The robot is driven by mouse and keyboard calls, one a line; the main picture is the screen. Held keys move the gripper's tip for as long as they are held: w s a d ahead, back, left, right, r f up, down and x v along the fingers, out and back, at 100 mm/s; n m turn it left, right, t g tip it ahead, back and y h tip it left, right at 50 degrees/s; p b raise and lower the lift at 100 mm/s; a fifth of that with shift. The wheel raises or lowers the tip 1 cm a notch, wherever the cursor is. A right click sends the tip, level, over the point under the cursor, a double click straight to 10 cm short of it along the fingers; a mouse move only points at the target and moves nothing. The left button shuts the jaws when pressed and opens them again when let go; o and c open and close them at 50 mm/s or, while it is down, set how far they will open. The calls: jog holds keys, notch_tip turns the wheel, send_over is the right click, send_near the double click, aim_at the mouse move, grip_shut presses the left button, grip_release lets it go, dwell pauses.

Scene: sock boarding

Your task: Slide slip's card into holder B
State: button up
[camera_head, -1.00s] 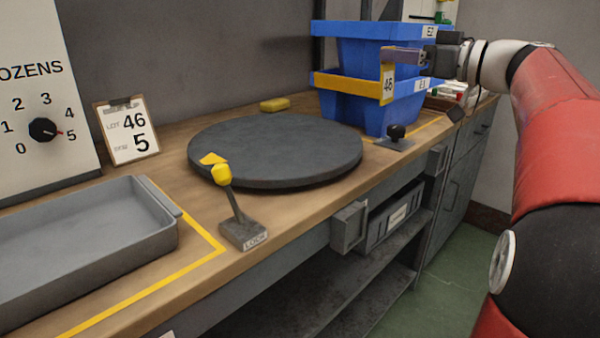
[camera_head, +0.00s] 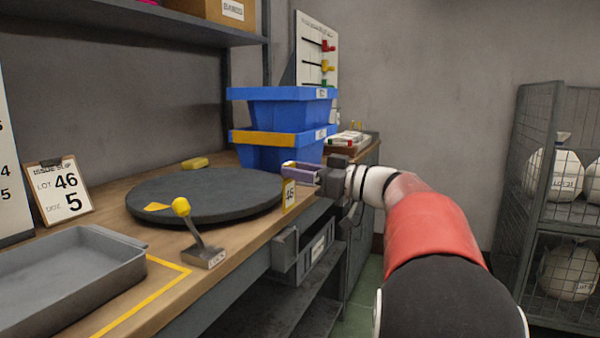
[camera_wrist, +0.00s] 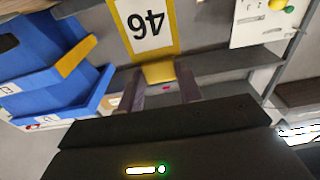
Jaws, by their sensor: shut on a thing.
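My gripper (camera_head: 303,170) is shut on a white card with a yellow border and the number 46 (camera_head: 289,195). The card hangs upright in front of the bench's front edge, clear of the bins. In the wrist view, my gripper's fingers (camera_wrist: 160,88) pinch the card's yellow tab, and the number 46 (camera_wrist: 145,28) reads upside down. The slip (camera_head: 60,191) on its clipboard at the left reads LOT 46 and 5. Two stacked blue bins (camera_head: 280,110) stand behind my gripper, the lower with a yellow strip (camera_head: 264,138). No marking B can be read, so I cannot tell which holder is B.
A dark round turntable (camera_head: 205,197) lies on the bench, with a yellow-knobbed lever (camera_head: 195,235) before it. A grey tray (camera_head: 75,270) is at front left. Grey boxes (camera_head: 284,250) jut from the bench front. A wire cage (camera_head: 550,190) stands at right. The floor between is free.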

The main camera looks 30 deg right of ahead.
aim_at(290, 203)
jog(key=shift+f+b, duration=0.1)
jog(key=shift+b, duration=0.55)
jog(key=shift+f+b, duration=3.7)
jog(key=shift+b, duration=0.7)
jog(key=shift+f, duration=2.5)
jog(key=o, duration=1)
jog(key=shift+o, duration=0.2)
